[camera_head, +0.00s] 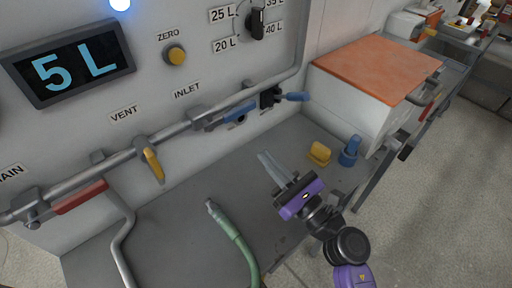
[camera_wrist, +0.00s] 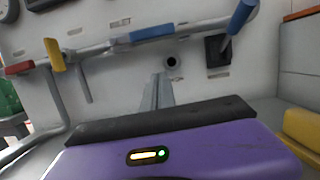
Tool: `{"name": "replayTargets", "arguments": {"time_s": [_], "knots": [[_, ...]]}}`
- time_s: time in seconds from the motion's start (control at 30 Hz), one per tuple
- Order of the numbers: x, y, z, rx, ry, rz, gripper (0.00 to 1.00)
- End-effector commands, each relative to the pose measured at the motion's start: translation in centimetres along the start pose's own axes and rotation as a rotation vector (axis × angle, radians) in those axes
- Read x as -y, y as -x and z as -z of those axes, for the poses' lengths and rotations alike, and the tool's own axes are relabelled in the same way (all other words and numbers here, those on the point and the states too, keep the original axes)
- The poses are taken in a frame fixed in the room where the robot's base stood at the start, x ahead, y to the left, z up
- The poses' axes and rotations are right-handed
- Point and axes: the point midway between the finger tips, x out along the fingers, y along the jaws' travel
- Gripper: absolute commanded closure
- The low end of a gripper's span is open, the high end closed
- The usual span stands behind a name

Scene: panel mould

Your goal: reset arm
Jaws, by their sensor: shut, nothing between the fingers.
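My gripper (camera_head: 268,166) is above the grey bench, in front of the panel, and its long thin fingers are together and empty. In the wrist view the gripper fingers (camera_wrist: 158,92) point at the panel, below and left of a dark round port (camera_wrist: 172,62). The purple gripper body (camera_head: 301,199) and my arm run down to the lower right in the head view. The fingers do not appear to touch anything.
A green hose (camera_head: 235,238) lies on the bench left of my gripper. A yellow block (camera_head: 319,153) and a blue fitting (camera_head: 350,151) stand to its right. The panel has a red handle (camera_head: 80,197), yellow handle (camera_head: 153,164), blue handle (camera_head: 239,110) and a display (camera_head: 72,63) reading 5 L.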

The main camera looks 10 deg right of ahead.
Motion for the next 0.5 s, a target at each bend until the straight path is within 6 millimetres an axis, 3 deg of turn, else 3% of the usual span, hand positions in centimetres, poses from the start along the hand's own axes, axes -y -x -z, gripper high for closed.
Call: {"name": "replayTargets", "arguments": {"time_s": [0.2,0.5], "knots": [[0.0,2.1,0.0,0.001,0.000,0.000,1.00],[0.0,2.4,-0.1,0.001,0.000,-0.001,1.00]]}}
